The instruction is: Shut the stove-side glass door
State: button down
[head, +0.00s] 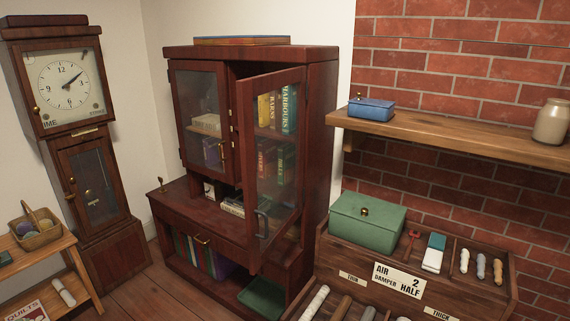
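A dark red-brown cabinet (318,150) stands against the wall in the head view. Its right glass door (272,170) stands open, swung out toward me, with its free edge on the left and a dark handle (262,222) near that edge. Books show through and behind its glass. The left glass door (203,110) appears shut, with a brass handle (222,149). The stove is not in view; a brick wall is on the right. My gripper is not in view.
A wall shelf (460,135) carries a blue box (371,107) and a jar (552,121). A tall clock (85,150) stands left. Some wooden floor (150,290) is clear.

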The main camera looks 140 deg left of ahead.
aim_at(248, 88)
jog(key=u, duration=0.7)
jog(key=i, duration=0.15)
jog(key=u, duration=3.8)
